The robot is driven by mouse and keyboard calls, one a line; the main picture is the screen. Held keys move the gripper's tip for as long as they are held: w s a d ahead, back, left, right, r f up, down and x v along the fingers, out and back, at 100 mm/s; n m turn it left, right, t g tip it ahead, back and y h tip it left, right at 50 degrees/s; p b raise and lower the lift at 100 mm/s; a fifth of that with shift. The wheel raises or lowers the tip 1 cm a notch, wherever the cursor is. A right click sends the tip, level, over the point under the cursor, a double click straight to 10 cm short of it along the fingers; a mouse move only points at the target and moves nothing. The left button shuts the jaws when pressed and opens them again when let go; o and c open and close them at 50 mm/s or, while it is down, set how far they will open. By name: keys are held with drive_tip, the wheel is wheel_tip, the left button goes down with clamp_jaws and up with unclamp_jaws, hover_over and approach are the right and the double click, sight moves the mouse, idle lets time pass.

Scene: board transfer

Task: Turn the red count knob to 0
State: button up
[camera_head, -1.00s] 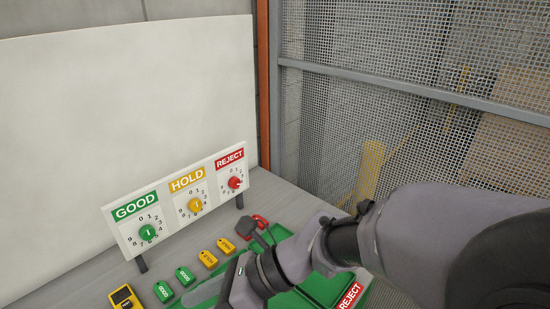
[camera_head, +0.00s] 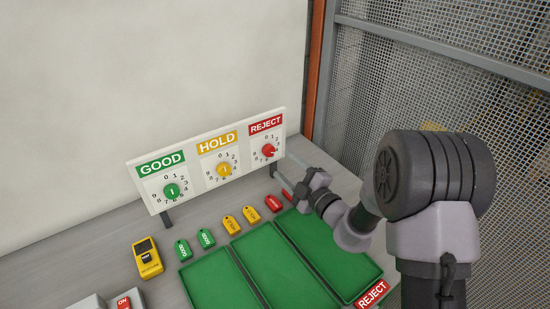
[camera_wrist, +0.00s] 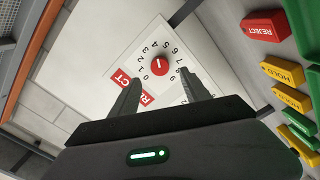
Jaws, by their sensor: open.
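The red count knob (camera_head: 268,150) sits under the REJECT label at the right end of the white dial panel (camera_head: 202,187). In the wrist view the red knob (camera_wrist: 160,66) shows between and beyond my fingers, ringed by its numbers. Its white mark is small, and I cannot tell surely which number it points at. My gripper (camera_head: 284,180) is open and empty, just below and right of the REJECT dial. In the wrist view my gripper (camera_wrist: 160,80) has its two fingers spread, apart from the knob. The fingers hide part of the REJECT label.
The green knob (camera_head: 172,191) and yellow knob (camera_head: 224,170) are left of the red one. Several coloured tags, including a yellow HOLD tag (camera_head: 229,225), lie before the panel. Green trays (camera_head: 215,285) fill the front. A mesh fence (camera_head: 400,100) stands at right.

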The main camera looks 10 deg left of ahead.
sight(271, 152)
drive_tip(key=b+x, duration=0.1)
drive_tip(key=x, duration=0.5)
drive_tip(key=shift+w+a, duration=0.15)
drive_tip(key=shift+w, duration=0.05)
clamp_jaws()
